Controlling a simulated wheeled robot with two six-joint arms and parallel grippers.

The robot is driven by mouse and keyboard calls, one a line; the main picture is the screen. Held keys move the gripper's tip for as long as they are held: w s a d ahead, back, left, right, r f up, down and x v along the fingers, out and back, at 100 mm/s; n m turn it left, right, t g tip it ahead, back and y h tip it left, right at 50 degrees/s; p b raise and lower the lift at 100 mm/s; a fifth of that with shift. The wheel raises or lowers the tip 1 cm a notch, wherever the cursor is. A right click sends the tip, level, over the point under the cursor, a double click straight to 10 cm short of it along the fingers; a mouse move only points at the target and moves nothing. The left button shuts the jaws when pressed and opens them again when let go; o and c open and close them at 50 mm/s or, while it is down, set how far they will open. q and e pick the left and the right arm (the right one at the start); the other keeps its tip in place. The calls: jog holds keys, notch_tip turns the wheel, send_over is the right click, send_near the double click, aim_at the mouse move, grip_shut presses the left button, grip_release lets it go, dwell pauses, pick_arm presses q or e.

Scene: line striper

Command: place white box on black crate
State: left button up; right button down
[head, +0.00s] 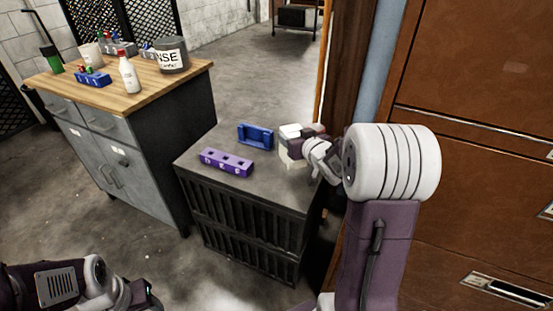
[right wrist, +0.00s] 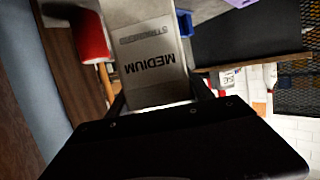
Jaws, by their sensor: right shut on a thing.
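The black crate (head: 245,228) stands in the middle of the head view, with a flat dark top. My right gripper (head: 297,143) is over the right end of that top, shut on a pale white box (head: 289,160). The gripper partly hides the box, and I cannot tell whether the box touches the crate top. In the right wrist view the box (right wrist: 155,65) sits between the fingers and shows the printed word MEDIUM. My left gripper (head: 145,296) is low at the left, away from the crate; its jaws are unclear.
A purple block with holes (head: 226,162) and a blue bracket (head: 256,136) lie on the crate, left of the box. A wood-topped cabinet (head: 130,88) with bottles and a tin stands left. Brown drawers (head: 480,190) close off the right. A red object (right wrist: 90,38) shows beside the box.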

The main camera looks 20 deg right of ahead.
notch_tip(320, 180, down, 3)
jog(key=shift+r+b, duration=0.1)
jog(key=shift+b, duration=0.25)
notch_tip(320, 180, down, 5)
jog(key=b, duration=0.3)
jog(key=shift+r, duration=0.15)
jog(key=shift+f, duration=0.2)
jog(key=shift+c, duration=2)
grip_release()
pick_arm(q)
notch_tip(320, 180, down, 5)
jog(key=shift+r, duration=0.15)
pick_arm(e)
jog(key=shift+r, duration=0.1)
